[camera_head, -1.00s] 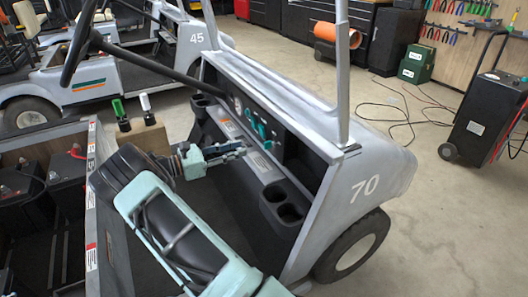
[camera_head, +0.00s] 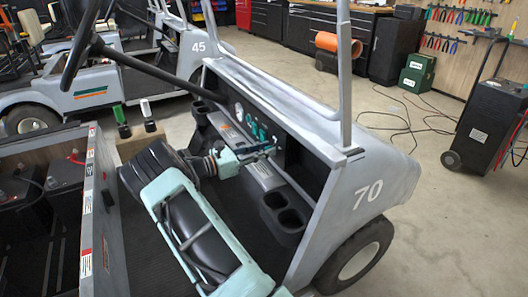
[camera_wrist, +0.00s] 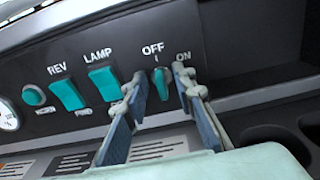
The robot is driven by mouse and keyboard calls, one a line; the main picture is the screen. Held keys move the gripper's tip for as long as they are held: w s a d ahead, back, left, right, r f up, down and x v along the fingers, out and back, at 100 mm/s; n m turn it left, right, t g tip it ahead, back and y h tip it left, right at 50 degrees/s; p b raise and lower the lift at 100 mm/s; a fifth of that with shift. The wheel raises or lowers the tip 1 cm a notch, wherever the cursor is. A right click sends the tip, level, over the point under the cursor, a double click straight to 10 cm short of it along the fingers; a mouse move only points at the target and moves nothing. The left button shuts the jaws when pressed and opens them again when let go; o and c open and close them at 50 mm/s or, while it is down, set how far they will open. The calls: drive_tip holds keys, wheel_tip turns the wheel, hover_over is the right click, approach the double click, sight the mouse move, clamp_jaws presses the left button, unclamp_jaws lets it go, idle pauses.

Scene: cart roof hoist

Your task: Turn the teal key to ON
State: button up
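The teal key (camera_wrist: 161,83) stands roughly upright in the dark dash panel of cart 70, below the OFF label (camera_wrist: 152,49) and left of the ON label (camera_wrist: 183,56). My gripper (camera_wrist: 160,74) is open, with one finger on each side of the key. Gaps seem to show between the fingers and the key; I cannot tell whether either touches it. In the head view my gripper (camera_head: 268,148) reaches the dash, and the key is too small to make out there.
Teal LAMP (camera_wrist: 105,84) and REV (camera_wrist: 68,95) switches sit left of the key. A cup holder (camera_head: 284,213) is below and right of my gripper. The roof post (camera_head: 345,75) rises beyond the dash. The steering wheel (camera_head: 80,40) is at upper left.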

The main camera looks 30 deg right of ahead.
drive_tip(key=shift+c, duration=0.6)
clamp_jaws()
drive_tip(key=shift+m, duration=0.3)
drive_tip(key=m+b, duration=0.1)
drive_tip(key=m, duration=0.2)
drive_tip(key=m+b, duration=0.1)
drive_tip(key=m, duration=0.3)
drive_tip(key=m+b, duration=0.1)
drive_tip(key=m, duration=0.3)
drive_tip(key=shift+s+f+b, duration=0.25)
drive_tip(key=shift+s+b, duration=0.1)
drive_tip(key=shift+m, duration=0.3)
drive_tip(key=shift+o, duration=0.6)
unclamp_jaws()
